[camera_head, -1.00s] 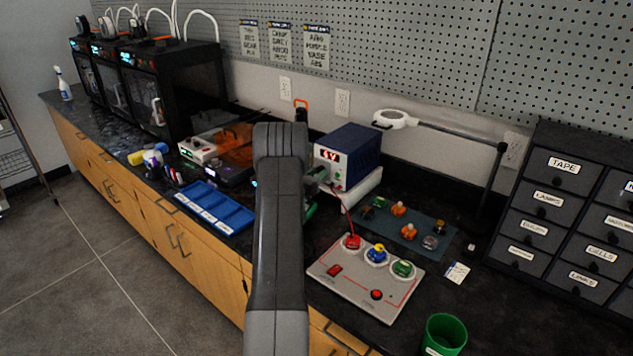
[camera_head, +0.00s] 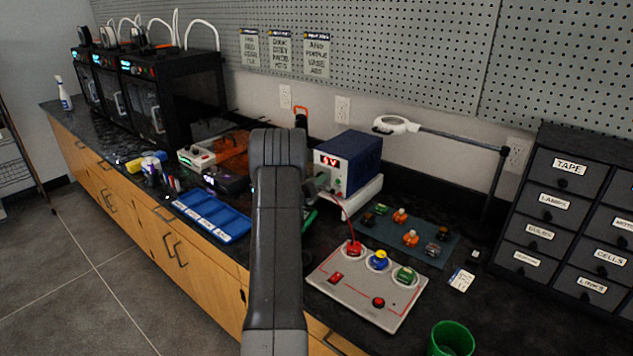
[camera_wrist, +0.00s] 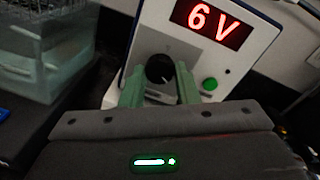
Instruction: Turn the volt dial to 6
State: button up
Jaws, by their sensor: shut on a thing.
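The power supply (camera_head: 358,150) is a blue box with a white front panel, standing on the bench behind my arm. In the wrist view its red display (camera_wrist: 212,22) reads 6 V. The black volt dial (camera_wrist: 159,67) is below and left of the display, with a light pointer mark low on it. My gripper (camera_wrist: 159,75) has its two green fingers on either side of the dial, shut on it. A green button (camera_wrist: 210,84) sits to the right of the dial. My arm hides the dial in the head view.
A grey panel (camera_head: 340,293) with red, blue and green parts lies in front of the supply, joined by a red wire. A blue tray (camera_head: 213,216) is to the left. A magnifier lamp (camera_head: 397,125) and drawers (camera_head: 560,210) stand right. A green cup (camera_head: 452,338) is nearest.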

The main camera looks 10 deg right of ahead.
jog(key=o, duration=1)
jog(key=b+v, duration=0.2)
jog(key=v, duration=1.2)
jog(key=p+x, duration=0.2)
jog(key=x, duration=1.2)
